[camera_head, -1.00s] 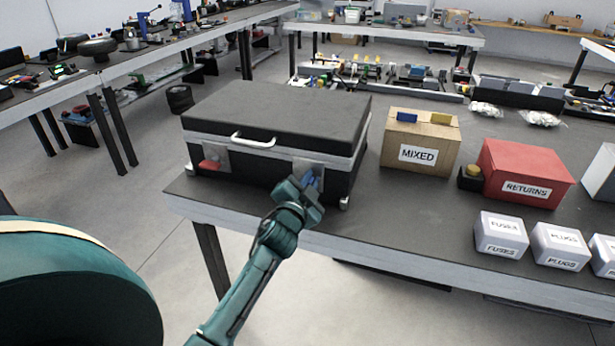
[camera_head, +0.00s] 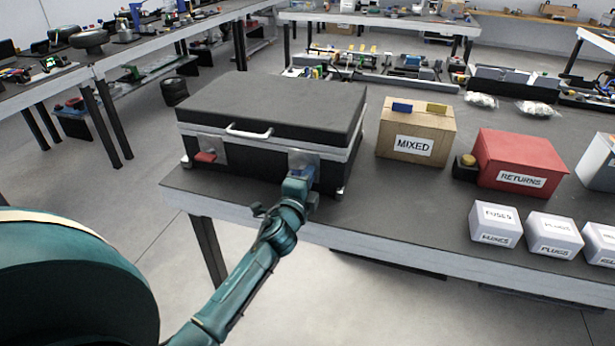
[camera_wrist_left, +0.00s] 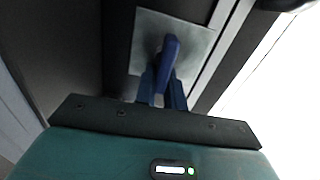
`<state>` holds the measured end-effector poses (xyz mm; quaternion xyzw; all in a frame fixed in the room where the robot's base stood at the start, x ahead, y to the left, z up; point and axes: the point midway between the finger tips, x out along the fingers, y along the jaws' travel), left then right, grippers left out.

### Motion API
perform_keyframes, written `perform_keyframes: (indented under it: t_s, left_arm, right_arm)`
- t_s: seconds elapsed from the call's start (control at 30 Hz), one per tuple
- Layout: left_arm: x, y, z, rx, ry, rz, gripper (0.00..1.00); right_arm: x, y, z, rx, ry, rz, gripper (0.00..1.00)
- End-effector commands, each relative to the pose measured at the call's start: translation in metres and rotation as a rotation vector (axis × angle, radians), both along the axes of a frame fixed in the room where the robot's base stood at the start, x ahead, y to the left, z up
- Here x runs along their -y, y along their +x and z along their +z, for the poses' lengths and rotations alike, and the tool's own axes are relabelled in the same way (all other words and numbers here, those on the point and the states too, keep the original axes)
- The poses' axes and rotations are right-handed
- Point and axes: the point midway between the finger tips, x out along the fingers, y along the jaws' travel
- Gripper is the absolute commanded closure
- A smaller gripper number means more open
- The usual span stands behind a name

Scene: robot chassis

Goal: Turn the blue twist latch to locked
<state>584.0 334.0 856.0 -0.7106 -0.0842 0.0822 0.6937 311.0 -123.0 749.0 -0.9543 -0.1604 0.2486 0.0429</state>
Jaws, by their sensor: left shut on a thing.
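A black case (camera_head: 272,105) with a grey lid band and a white handle stands closed on the workbench. On its front face, the blue twist latch (camera_head: 300,172) sits on a metal plate at the right, mostly hidden by my gripper. In the left wrist view the blue latch (camera_wrist_left: 171,50) stands out from its square plate (camera_wrist_left: 199,43). My left gripper (camera_head: 298,180) is shut on the latch, and its fingers (camera_wrist_left: 162,93) show at the latch. A red latch (camera_head: 206,157) sits on its own plate at the left of the front. My right gripper is not in view.
A cardboard MIXED box (camera_head: 415,130), a red RETURNS box (camera_head: 520,160) and several white boxes (camera_head: 495,223) stand to the right on the workbench (camera_head: 405,215). The bench's front edge runs below the case. Bare bench lies between the case and the white boxes.

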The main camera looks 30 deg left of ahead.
Motion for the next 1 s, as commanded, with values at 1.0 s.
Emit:
perform_keyframes:
  t_s: [1.0]
  left_arm:
    - [-0.0001, 0.0001, -0.0006, -0.009, 0.039, 0.0, 0.67]
  right_arm:
    - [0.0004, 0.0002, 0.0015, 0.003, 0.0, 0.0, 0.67]
